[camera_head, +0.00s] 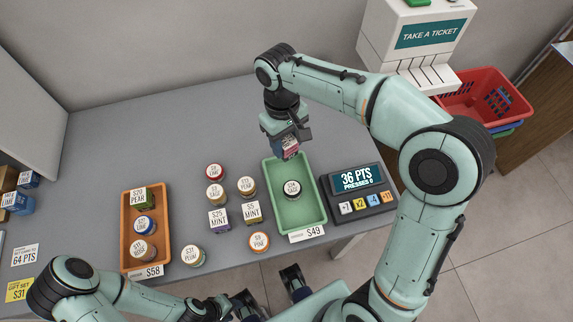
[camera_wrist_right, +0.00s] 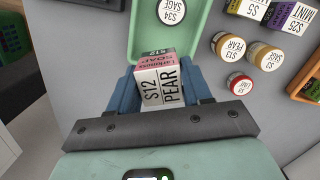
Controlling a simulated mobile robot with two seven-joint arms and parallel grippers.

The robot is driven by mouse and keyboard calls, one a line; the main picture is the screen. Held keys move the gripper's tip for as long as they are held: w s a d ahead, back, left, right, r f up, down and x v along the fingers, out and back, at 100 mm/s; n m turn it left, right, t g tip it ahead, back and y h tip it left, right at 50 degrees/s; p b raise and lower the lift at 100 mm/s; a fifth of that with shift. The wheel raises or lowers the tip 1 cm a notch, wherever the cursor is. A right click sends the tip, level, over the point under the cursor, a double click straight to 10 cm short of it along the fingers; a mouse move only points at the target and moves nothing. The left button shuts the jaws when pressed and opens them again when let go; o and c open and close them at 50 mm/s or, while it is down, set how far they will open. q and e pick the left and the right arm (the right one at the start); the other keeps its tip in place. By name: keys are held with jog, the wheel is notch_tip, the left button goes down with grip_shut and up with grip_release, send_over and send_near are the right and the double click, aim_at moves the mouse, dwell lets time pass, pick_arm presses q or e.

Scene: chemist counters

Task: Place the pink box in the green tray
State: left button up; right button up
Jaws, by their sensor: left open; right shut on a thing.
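The pink box (camera_head: 289,144), labelled $12 PEAR, is held by my right gripper (camera_head: 287,140) at the far end of the green tray. In the right wrist view the box (camera_wrist_right: 160,82) sits between the blue fingers of the right gripper (camera_wrist_right: 158,88). The green tray (camera_head: 283,172) lies on the grey counter and holds a round $34 SAGE jar (camera_head: 292,189). In the wrist view the tray (camera_wrist_right: 143,35) extends beyond the box. Whether the box touches the tray is unclear. My left gripper (camera_head: 268,290) is open and empty at the counter's front edge.
A points display (camera_head: 358,182) stands just right of the tray. Several jars and small boxes stand to its left, including a $5 MINT box (camera_head: 252,212). An orange tray (camera_head: 131,195) with items is further left. A ticket machine (camera_head: 400,45) and red basket (camera_head: 487,97) are behind.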

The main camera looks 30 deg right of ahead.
notch_tip(320, 180, down, 10)
jog(key=shift+w+f+b, duration=0.1)
jog(key=shift+f+b, duration=0.05)
jog(key=shift+b, duration=0.5)
jog(key=shift+f, duration=0.15)
jog(key=o, duration=1.1)
jog(key=r, duration=0.4)
jog(key=w+r+p, duration=0.1)
jog(key=r, duration=0.3)
jog(key=r+p, duration=0.1)
jog(key=r, duration=0.3)
jog(key=shift+w+a+r, duration=0.1)
jog(key=shift+w+r, duration=0.05)
jog(key=shift+w, duration=0.05)
